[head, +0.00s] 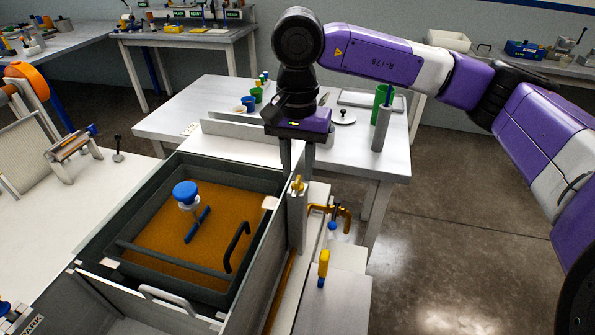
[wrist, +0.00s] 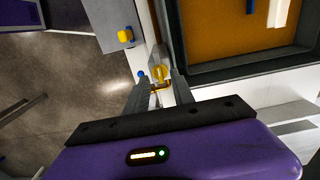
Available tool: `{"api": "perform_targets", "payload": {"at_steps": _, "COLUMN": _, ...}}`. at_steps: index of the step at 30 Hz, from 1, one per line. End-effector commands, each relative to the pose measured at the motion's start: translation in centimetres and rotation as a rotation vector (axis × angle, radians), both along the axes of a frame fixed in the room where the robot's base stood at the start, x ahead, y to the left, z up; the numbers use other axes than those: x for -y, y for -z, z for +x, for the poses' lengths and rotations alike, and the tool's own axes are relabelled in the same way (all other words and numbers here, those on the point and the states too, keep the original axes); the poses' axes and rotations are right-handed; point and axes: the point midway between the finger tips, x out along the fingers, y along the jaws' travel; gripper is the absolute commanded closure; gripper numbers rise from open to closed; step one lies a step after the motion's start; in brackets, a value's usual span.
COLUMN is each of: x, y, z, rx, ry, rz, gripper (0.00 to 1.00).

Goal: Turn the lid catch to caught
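A small yellow lid catch (head: 297,184) sits on top of a grey upright post at the right side of the resin bath (head: 75,263). In the wrist view the yellow catch (wrist: 160,72) shows between my finger ends, with a brass-coloured part just nearer to me. My gripper (head: 296,170) points down directly over the post. Its two fingers stand apart on either side of the catch in the wrist view (wrist: 160,78). I cannot tell whether either finger touches it. The fingertips partly hide the catch's turned angle in the head view.
A brass tap-like fitting (head: 341,213) and a yellow-and-blue item (head: 323,263) are right of the post. The bath holds amber liquid, a blue-capped item (head: 185,192) and a black handle (head: 237,246). A white table (head: 180,119) with cups stands behind. Open floor lies right.

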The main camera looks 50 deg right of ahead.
Motion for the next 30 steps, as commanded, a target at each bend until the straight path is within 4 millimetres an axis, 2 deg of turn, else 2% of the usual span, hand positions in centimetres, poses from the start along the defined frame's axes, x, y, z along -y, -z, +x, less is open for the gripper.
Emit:
{"api": "perform_targets", "payload": {"at_steps": 6, "x": 0.0, "y": 1.9, "z": 0.0, "rx": 0.000, "ry": 0.000, "rz": 0.001, "gripper": 0.70}}
{"api": "perform_targets", "payload": {"at_steps": 15, "x": 0.0, "y": 2.3, "z": 0.0, "rx": 0.000, "ry": 0.000, "rz": 0.000, "gripper": 0.70}}
{"api": "perform_targets", "payload": {"at_steps": 20, "x": 0.0, "y": 2.2, "z": 0.0, "rx": 0.000, "ry": 0.001, "rz": 0.000, "gripper": 1.00}}
{"api": "perform_targets", "payload": {"at_steps": 30, "x": 0.0, "y": 2.4, "z": 0.0, "rx": 0.001, "ry": 0.025, "rz": -0.001, "gripper": 1.00}}
